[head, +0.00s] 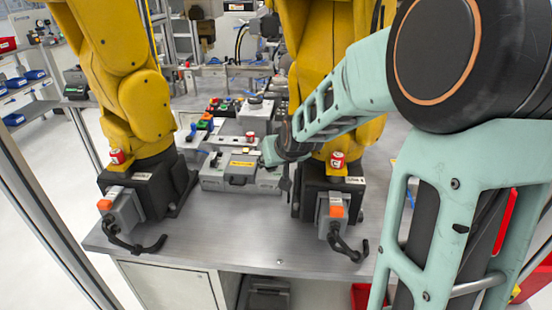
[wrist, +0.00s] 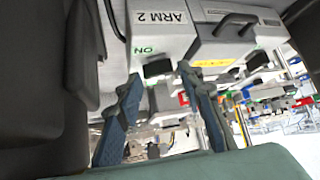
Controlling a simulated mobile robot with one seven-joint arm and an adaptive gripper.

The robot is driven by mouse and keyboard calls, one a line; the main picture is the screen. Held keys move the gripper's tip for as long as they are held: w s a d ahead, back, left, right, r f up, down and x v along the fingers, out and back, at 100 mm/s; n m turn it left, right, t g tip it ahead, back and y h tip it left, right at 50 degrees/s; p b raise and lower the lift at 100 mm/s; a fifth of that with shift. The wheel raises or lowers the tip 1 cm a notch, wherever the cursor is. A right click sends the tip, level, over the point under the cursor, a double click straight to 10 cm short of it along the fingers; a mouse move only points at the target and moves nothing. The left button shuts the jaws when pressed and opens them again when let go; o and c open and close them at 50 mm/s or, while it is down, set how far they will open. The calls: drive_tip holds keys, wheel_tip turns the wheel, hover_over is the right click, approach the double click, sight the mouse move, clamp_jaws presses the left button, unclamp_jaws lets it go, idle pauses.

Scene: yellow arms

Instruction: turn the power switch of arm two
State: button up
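In the wrist view a light grey box labelled ARM 2 (wrist: 160,22) fills the upper middle, with green ON lettering at its edge. A dark knob-like part (wrist: 157,69) sits just below the lettering; I take it for the power switch. My gripper (wrist: 160,75) is open, and its two blue-grey fingertips lie to the left and right of that part in the picture. I cannot tell whether they touch it. In the head view my gripper (head: 268,152) is small, beside the grey boxes, and my arm hides much of the switch area.
A grey case (head: 225,182) with a handle and yellow label stands beside the ARM 2 box. Yellow arms (head: 135,95) rise on dark bases at left and right of it. Red cans (head: 117,156) stand on the bases.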

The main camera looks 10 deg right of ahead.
drive_tip(key=shift+v, duration=3)
drive_tip(key=shift+s, duration=0.1)
drive_tip(key=shift+a, duration=0.1)
